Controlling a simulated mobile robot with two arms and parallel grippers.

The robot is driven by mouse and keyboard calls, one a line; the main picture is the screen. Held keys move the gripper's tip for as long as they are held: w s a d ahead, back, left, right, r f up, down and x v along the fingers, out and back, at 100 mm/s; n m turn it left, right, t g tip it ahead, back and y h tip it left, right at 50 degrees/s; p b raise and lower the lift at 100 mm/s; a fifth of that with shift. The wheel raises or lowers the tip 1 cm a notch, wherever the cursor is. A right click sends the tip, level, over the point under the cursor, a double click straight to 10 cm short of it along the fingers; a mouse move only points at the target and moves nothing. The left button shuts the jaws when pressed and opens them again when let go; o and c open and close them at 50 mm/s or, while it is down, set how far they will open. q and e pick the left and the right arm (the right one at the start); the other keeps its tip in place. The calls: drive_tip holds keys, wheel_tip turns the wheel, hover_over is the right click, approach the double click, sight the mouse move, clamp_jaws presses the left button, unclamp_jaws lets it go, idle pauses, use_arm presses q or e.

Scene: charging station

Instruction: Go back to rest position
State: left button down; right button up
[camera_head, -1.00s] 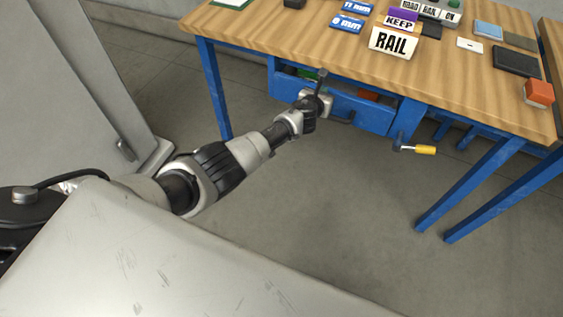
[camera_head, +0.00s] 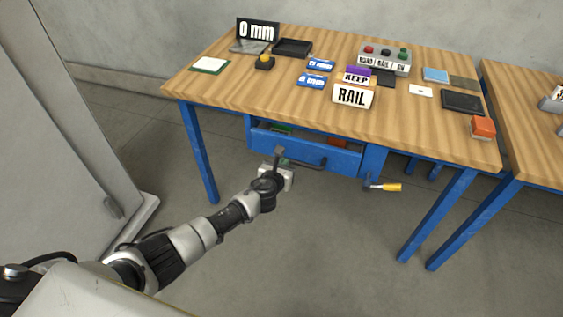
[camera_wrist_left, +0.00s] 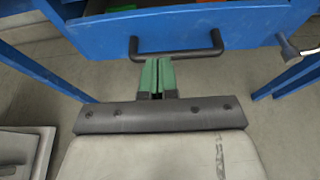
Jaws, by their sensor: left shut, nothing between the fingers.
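My left gripper (camera_head: 284,162) is in front of the blue drawer (camera_head: 325,156) under the wooden table. In the left wrist view its green fingers (camera_wrist_left: 157,76) are together and empty, close to the dark drawer handle (camera_wrist_left: 177,50); I cannot tell whether they touch it. The drawer is partly open, with a green thing (camera_wrist_left: 110,4) inside. My right gripper is not in view.
The wooden table (camera_head: 270,84) carries a RAIL sign (camera_head: 352,96), a KEEP sign, a button box (camera_head: 385,58) and a red block (camera_head: 482,127). A yellow-handled crank (camera_head: 384,187) sticks out below. A second table stands at right. The floor in front is clear.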

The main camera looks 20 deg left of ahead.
use_arm(q)
drive_tip(key=s+a+f+n+g+y+p, duration=0.15)
drive_tip(key=s+f+n+g, duration=0.25)
drive_tip(key=s+f+n, duration=0.55)
drive_tip(key=s+a+f+n+g+h, duration=0.1)
drive_tip(key=s+a+f+n+g, duration=0.2)
drive_tip(key=s+f+n, duration=0.7)
drive_tip(key=s+f+n+g, duration=0.2)
drive_tip(key=s+f+n, duration=0.2)
drive_tip(key=s, duration=0.8)
drive_tip(key=s+f+n+g+p, duration=0.1)
drive_tip(key=s+f+n, duration=0.4)
drive_tip(key=s, duration=0.8)
drive_tip(key=s+f+n+g, duration=0.3)
drive_tip(key=s+f+n, duration=0.1)
drive_tip(key=s, duration=0.9)
drive_tip(key=shift+f+n+g, duration=0.3)
drive_tip(key=shift+f+n, duration=0.1)
drive_tip(key=shift+n, duration=0.35)
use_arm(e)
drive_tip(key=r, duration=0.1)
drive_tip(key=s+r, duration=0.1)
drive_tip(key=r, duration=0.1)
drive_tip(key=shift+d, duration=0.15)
use_arm(q)
drive_tip(key=shift+a, duration=0.1)
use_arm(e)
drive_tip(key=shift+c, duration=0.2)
